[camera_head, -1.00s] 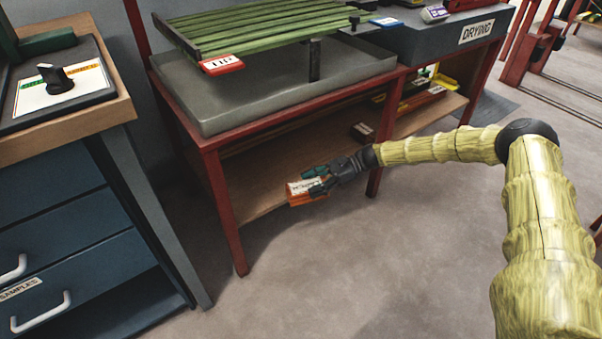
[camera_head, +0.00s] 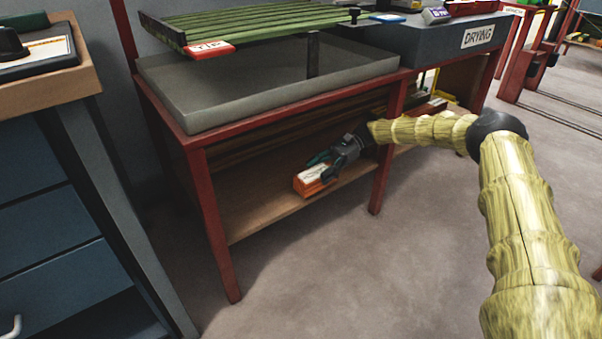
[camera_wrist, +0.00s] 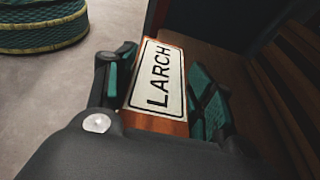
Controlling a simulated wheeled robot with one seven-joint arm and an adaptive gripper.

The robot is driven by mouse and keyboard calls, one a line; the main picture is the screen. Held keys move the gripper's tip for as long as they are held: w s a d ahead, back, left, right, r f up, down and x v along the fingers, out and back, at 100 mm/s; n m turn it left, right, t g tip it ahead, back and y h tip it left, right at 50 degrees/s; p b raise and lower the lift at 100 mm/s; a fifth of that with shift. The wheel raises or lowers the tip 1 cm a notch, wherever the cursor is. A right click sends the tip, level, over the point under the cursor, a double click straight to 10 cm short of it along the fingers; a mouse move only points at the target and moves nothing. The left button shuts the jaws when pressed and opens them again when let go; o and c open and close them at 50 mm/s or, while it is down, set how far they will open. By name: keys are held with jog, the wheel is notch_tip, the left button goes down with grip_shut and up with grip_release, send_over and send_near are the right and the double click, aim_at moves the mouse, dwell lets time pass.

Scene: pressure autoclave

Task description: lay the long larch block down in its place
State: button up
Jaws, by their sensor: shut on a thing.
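The larch block (camera_head: 312,180) is orange-brown with a white label. In the wrist view the label on the larch block (camera_wrist: 157,78) reads LARCH. My gripper (camera_head: 328,168) is shut on it, with a teal-padded finger on each side. In the wrist view my gripper (camera_wrist: 165,92) holds the block between its pads. In the head view the block is at the wooden lower shelf (camera_head: 250,205) of the red-framed bench, near its front edge. I cannot tell whether its underside touches the shelf.
Above the shelf is a grey tray (camera_head: 200,105) with a green slatted rack (camera_head: 250,22) and a red TIP tag (camera_head: 210,49). A red bench leg (camera_head: 385,150) stands right of my gripper. A grey DRYING box (camera_head: 430,45) is at the upper right. The shelf left of the block is clear.

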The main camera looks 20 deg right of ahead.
jog(key=w+a+b, duration=0.1)
jog(key=w+b, duration=0.1)
jog(key=w, duration=0.1)
jog(key=w+a+b, duration=0.1)
jog(key=w+b, duration=0.1)
jog(key=w, duration=0.1)
jog(key=w+a+f+b, duration=0.1)
jog(key=w+b, duration=0.1)
jog(key=w, duration=0.2)
notch_tip(320, 180, down, 4)
jog(key=b, duration=0.3)
jog(key=shift+a+r, duration=0.1)
jog(key=shift+r, duration=0.1)
jog(key=shift+r, duration=0.1)
jog(key=o, duration=1.4)
